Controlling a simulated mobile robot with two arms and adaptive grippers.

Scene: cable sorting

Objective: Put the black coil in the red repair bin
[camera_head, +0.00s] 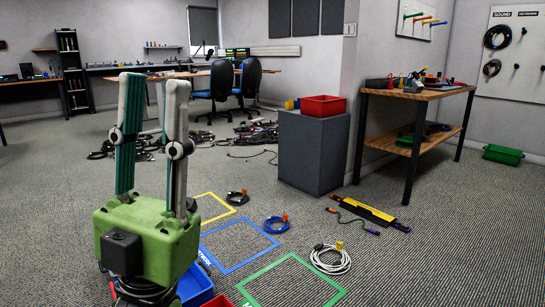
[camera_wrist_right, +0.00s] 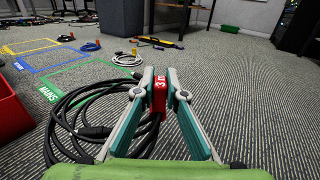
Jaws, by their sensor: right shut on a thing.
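The black coil (camera_wrist_right: 62,120) shows in the right wrist view, its loops hanging to the left of my right gripper (camera_wrist_right: 160,75). The right gripper is shut on the coil at its red tag. In the head view, my left gripper (camera_head: 154,82) points up, its two fingers apart and nothing between them. A red bin (camera_head: 323,106) sits on a grey cabinet. Another red container (camera_head: 219,301) is cut off at the bottom edge. A red wall (camera_wrist_right: 10,112) shows at the left of the wrist view. No label tells which is the repair bin.
A blue bin (camera_head: 196,284) is partly hidden behind my left gripper. Yellow, blue (camera_head: 240,246) and green (camera_head: 292,281) floor frames lie nearby, with small coils beside them. A white coil (camera_head: 330,259) lies right of them. A wooden workbench (camera_head: 415,92) stands right; carpet is clear at front right.

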